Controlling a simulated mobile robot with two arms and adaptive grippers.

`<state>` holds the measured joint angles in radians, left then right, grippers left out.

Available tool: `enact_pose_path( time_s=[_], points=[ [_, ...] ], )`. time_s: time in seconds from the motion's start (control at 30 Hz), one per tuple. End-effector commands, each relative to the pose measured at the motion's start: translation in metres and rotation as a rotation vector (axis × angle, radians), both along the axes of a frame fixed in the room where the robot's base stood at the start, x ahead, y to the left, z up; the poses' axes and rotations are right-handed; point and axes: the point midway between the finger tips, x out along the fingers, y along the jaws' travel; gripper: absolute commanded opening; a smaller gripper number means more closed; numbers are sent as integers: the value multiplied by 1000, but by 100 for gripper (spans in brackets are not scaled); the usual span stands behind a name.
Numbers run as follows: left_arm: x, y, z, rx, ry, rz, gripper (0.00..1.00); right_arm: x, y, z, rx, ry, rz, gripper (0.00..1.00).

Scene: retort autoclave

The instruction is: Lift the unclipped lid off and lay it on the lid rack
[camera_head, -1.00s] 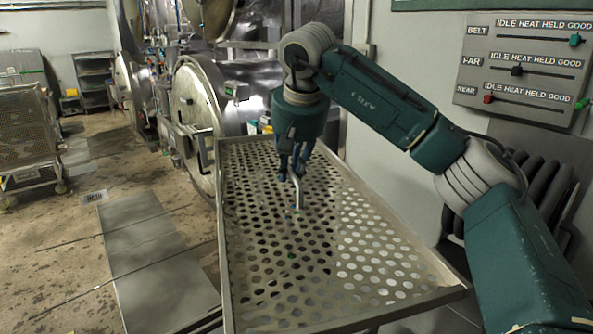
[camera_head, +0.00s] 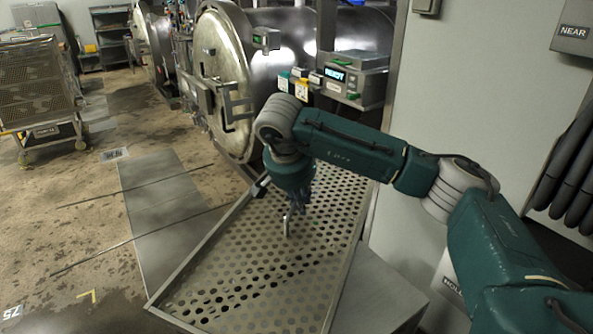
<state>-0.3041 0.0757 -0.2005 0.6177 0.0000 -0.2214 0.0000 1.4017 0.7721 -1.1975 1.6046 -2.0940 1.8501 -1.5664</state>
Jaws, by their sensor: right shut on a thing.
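The lid (camera_head: 235,288) is a large perforated metal panel with a raised rim, in the middle of the head view. A short pale upright handle (camera_head: 287,226) stands near its middle. My right gripper (camera_head: 290,207) points down over the lid and is shut on the top of this handle. The fingers are dark and partly merge with the holes behind them. My arm hides part of the lid's far edge. I cannot make out a lid rack for certain, nor whether the lid touches anything below. My left gripper is out of view.
A retort with a round metal door (camera_head: 222,85) stands just beyond the lid. A control box (camera_head: 350,78) reading "READY" is to its right. A grey wall (camera_head: 470,100) bounds the right. A mesh cart (camera_head: 38,85) stands far left. Floor on the left is open.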

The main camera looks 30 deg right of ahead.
Motion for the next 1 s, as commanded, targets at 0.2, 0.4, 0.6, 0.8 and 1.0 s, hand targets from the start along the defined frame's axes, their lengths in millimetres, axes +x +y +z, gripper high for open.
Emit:
enact_pose_path(
  time_s=[0.2, 0.4, 0.6, 0.8, 1.0],
  points=[
    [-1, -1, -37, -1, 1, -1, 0, -22, -2, -95, -1, 1, -208, 0],
    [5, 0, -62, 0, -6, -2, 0, -47, -4, -169, 0, -1, -393, 0],
    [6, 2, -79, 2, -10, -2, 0, -68, -4, -220, 1, -3, -531, 0],
    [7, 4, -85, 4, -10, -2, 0, -78, -5, -242, 3, -7, -599, 0],
    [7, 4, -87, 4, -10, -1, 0, -80, -5, -247, 3, -7, -610, 0]
  ],
)
